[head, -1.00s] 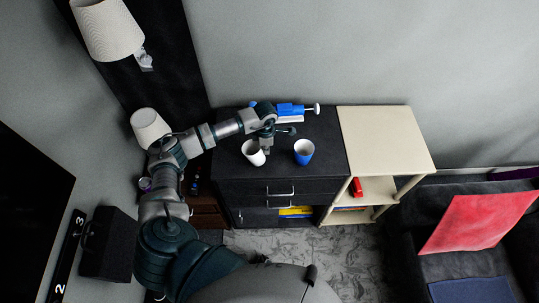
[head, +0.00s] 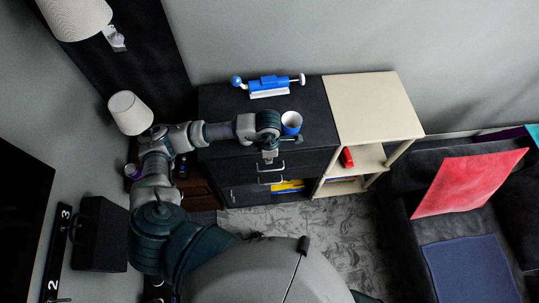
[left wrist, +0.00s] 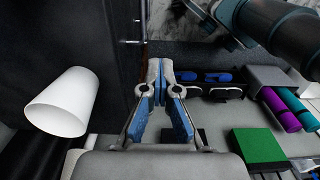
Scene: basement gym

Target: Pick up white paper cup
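The white paper cup (left wrist: 62,103) shows at the left of the left wrist view, on the dark cabinet top, apart from the fingers. In the head view the left gripper (head: 269,157) hangs at the cabinet's front edge, above the drawer handles. My right gripper is not in view.
A blue and white toy-like device (head: 270,86) lies at the back of the cabinet. A cream shelf unit (head: 372,107) adjoins on the right. A lamp (head: 129,112) stands at left.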

